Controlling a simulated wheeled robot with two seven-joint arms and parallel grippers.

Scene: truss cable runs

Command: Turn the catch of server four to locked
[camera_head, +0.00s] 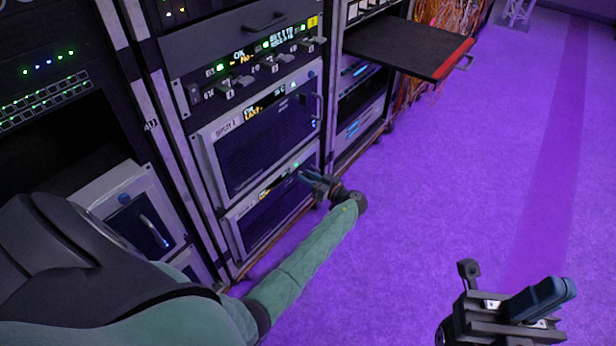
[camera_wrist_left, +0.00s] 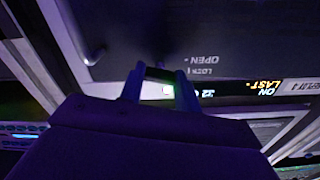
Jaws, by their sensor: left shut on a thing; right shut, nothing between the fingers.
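The lowest unit in the middle rack, server four (camera_head: 268,214), has a dark front in a pale frame; a tag ending in 4 shows on it upside down in the left wrist view (camera_wrist_left: 296,86). My left gripper (camera_head: 308,177) is at its upper right part. In the left wrist view the fingertips (camera_wrist_left: 160,74) are shut on the small dark catch (camera_wrist_left: 160,66), beside upside-down OPEN and LOCK lettering. The fingers and dark lighting hide which way the catch points. My right gripper (camera_head: 552,294) is shut and empty, over the floor at lower right.
Another server (camera_head: 265,145) with a lit display sits directly above. Higher up is a panel with several small levers (camera_head: 250,75). A dark shelf (camera_head: 405,45) sticks out from the right rack. The purple floor (camera_head: 460,170) is clear.

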